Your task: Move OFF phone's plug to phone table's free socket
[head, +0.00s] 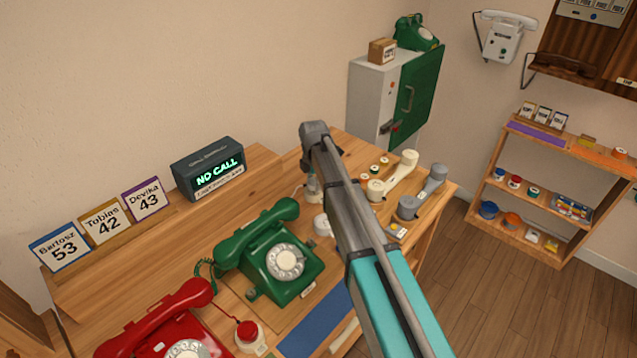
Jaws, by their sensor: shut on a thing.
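A green dial phone (272,256) stands on the wooden table (110,290). A red dial phone (165,325) stands at the near left, cut off by the lower edge. I cannot read an OFF mark on either phone. My arm reaches in from the lower right, and its wrist bends down over the table behind the green phone. My gripper (312,184) shows only in part below the wrist, small and half hidden. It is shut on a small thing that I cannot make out.
A dark display reading NO CALL (213,170) and number cards (103,224) stand on the rear ledge. A grey-green cabinet (385,95) stands behind.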

